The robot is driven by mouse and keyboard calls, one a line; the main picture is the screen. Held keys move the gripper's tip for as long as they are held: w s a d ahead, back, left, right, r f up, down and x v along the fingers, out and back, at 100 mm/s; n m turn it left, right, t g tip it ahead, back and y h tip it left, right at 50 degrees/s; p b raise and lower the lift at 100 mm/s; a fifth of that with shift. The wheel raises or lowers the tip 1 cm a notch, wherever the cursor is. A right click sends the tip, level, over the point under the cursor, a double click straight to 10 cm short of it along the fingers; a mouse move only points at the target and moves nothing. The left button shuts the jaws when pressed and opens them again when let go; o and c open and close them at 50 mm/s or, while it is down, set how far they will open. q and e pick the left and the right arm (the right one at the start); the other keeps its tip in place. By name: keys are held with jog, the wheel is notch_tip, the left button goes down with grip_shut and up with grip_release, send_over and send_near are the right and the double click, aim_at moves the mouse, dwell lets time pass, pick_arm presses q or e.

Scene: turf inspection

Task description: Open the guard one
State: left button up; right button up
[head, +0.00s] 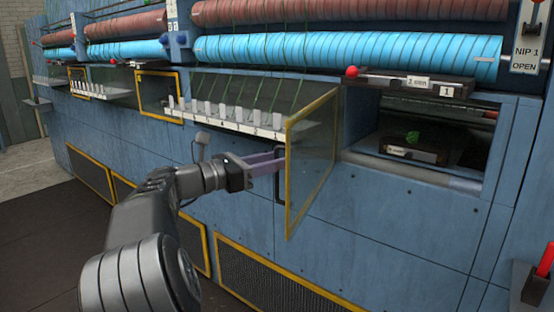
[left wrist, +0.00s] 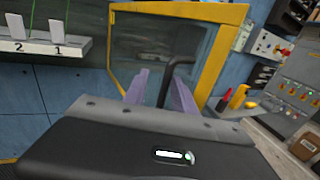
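Guard one (head: 312,150) is a clear panel in a yellow frame. It stands swung out from the blue machine, to the left of an uncovered opening (head: 430,135) below the "1" label. Its dark handle (head: 279,188) is on the side facing my left gripper. My left gripper (head: 280,163) is at the handle, its purple fingers reaching toward the panel. In the left wrist view the guard (left wrist: 215,60) fills the middle, and the fingers stand apart with the handle (left wrist: 164,85) between them. Whether they touch it I cannot tell. My right gripper is not in view.
A row of white numbered tabs (head: 225,118) lies left of the guard. Another yellow-framed guard (head: 158,95) is farther left. A green clump (head: 412,137) sits inside the opening. Red and blue rollers (head: 350,48) run above. Dark floor (head: 40,230) is clear at the left.

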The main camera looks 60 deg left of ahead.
pick_arm(q)
jog(key=shift+s, duration=0.15)
jog(key=s+b, duration=0.1)
jog(key=s, duration=0.6)
jog(key=shift+s+d+r+b, duration=0.15)
jog(key=shift+s+d+b, duration=0.05)
jog(key=shift+d+b, duration=0.2)
jog(key=shift+a, duration=0.1)
